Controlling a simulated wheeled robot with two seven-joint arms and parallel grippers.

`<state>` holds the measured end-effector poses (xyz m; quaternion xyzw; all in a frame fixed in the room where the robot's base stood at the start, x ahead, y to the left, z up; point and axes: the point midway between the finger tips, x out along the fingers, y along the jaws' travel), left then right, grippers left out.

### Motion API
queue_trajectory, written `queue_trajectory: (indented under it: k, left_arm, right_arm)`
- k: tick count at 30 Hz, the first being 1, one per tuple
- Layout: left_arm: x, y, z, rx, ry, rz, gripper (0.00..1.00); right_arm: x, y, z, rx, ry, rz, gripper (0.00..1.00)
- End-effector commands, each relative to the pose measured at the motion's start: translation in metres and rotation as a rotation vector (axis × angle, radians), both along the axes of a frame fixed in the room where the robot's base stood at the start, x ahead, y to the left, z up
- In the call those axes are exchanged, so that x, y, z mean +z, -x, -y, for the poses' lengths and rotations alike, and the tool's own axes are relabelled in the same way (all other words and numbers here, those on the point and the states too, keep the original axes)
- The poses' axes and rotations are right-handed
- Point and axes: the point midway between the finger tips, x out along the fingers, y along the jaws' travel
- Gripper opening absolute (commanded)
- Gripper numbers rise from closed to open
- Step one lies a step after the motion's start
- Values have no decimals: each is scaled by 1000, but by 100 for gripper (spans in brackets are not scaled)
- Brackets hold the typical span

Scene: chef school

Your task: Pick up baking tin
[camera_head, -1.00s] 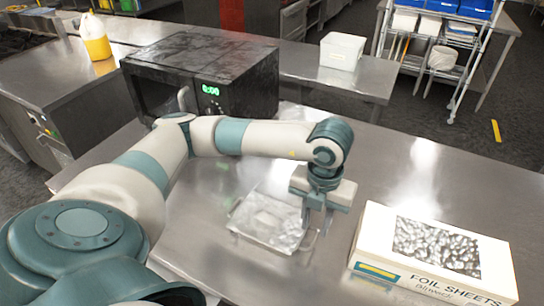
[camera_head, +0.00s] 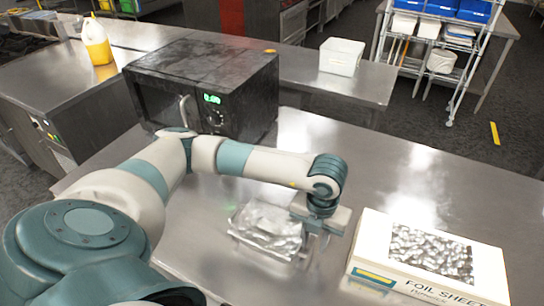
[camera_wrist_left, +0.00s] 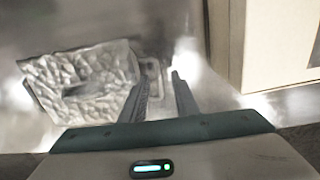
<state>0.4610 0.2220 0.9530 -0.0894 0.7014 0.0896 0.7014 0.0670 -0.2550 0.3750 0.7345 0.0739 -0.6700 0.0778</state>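The baking tin (camera_head: 265,228) is a shallow, silvery, crinkled tin with wire-like handles. It sits on the steel table in front of the microwave. In the left wrist view the tin (camera_wrist_left: 85,82) lies at the left, with a handle on its right side. My left gripper (camera_head: 317,240) points down at the tin's right end. In the wrist view its two fingers (camera_wrist_left: 163,88) are apart, with the handle near the left fingertip. I cannot tell whether they touch it. The head view partly hides the fingertips. My right gripper is not in view.
A foil sheets box (camera_head: 425,262) stands close to the right of my left gripper; its side also shows in the wrist view (camera_wrist_left: 270,45). A dark microwave (camera_head: 205,85) stands behind. The table is clear at the back right (camera_head: 400,165).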

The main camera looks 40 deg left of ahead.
Motion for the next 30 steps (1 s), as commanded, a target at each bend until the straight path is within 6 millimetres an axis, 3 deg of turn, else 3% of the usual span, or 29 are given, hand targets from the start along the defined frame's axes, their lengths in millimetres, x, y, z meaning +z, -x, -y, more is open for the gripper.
queue_trajectory:
  k: [6,10,23,30]
  left_arm:
    - [0,0,0,0,0,0,28]
    - [0,0,0,0,0,0,0]
    - [2,-1,0,0,1,1,0]
    - [15,-1,0,-1,1,2,0]
  right_arm:
    - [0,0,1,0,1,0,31]
    - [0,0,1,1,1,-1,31]
    - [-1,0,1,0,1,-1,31]
    - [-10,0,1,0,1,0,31]
